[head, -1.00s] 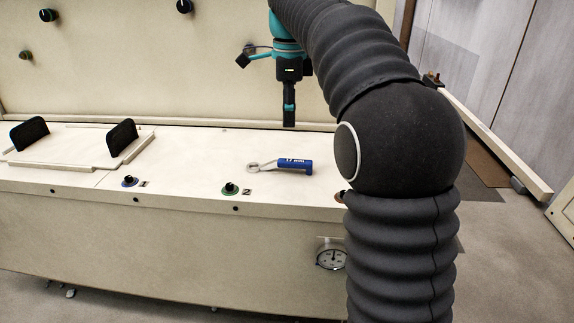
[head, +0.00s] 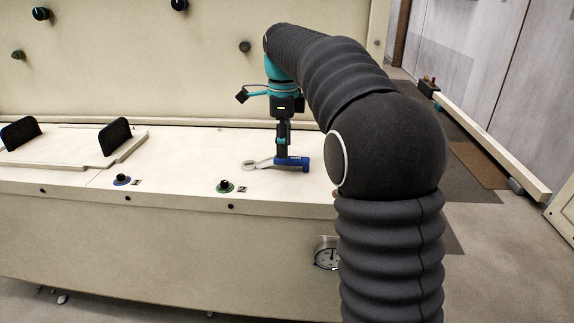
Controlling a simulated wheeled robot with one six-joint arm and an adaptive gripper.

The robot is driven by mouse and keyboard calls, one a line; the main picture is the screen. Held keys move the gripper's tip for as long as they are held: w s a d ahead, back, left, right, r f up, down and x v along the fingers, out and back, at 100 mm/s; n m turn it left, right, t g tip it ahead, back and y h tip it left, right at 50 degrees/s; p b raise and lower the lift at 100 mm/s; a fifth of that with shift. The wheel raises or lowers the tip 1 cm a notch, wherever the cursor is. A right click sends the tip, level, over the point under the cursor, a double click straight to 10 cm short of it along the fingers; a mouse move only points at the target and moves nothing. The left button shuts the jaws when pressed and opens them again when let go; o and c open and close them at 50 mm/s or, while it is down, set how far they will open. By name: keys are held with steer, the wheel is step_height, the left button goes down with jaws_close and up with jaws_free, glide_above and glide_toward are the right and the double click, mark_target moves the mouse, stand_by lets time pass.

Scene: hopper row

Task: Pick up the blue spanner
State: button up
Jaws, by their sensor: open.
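The blue spanner (head: 291,164) lies on the cream bench top, its blue handle to the right and its grey ring end to the left. My gripper (head: 282,156) points straight down at the handle, with its fingertips at or just above it. The gripper is open. The fingers hide part of the handle, and I cannot tell whether they touch it or stand on both sides of it.
The cream bench (head: 190,178) has a knob with a green ring (head: 225,186) and one with a blue ring (head: 121,180) along its front edge. A low tray with black end plates (head: 115,137) stands at the left. The back panel (head: 150,60) rises behind.

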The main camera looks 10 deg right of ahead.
mark_target(275, 163)
steer(key=f, duration=0.3)
steer(key=f+b, duration=0.1)
steer(key=shift+s+d+f, duration=0.2)
steer(key=shift+d+f, duration=0.05)
steer(key=shift+d, duration=0.05)
jaws_close()
